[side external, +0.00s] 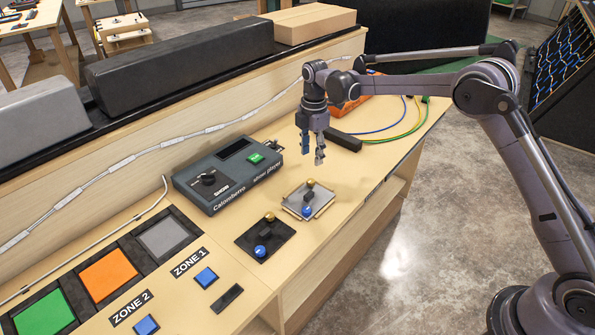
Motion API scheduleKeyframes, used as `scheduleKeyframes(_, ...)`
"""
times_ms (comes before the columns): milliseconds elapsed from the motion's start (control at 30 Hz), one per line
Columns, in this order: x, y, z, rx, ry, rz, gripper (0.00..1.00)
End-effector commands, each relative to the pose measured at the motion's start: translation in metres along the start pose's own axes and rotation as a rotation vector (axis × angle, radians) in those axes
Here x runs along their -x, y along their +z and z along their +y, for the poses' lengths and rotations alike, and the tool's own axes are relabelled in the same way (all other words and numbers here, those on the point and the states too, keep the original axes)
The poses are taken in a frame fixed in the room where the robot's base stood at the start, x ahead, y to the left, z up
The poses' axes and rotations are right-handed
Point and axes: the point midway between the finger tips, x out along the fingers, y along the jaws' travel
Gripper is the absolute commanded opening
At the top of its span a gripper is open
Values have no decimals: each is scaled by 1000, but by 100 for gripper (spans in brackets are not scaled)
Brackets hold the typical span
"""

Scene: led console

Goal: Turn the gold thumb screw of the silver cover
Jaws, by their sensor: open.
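The silver cover (298,205) is a small plate lying on the wooden console, right of centre. Its gold thumb screw (310,184) stands at its back edge, and a blue knob (307,212) shows at its front. My gripper (311,158) points down above and a little behind the silver cover, open and empty, apart from the screw. A black plate (251,250) beside the silver cover carries another gold screw (269,217) and a blue knob (260,251).
A dark show player box (222,178) with a dial and a green button stands to the left. A black block (343,141) and blue, yellow and green cables lie behind my gripper. Grey, orange and green pads (108,278) and blue buttons lie at the front left.

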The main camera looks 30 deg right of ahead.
Motion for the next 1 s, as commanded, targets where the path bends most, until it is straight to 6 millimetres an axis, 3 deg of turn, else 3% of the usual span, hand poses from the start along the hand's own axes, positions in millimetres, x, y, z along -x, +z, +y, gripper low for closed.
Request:
scheduleKeyframes(200,20,0,0,0,0,0,47)
scheduleKeyframes(667,28,0,-2,-16,6,0,47)
scheduleKeyframes(833,56,4,-18,-127,49,4,47)
scheduleKeyframes(1000,94,9,-47,-311,118,19,47)
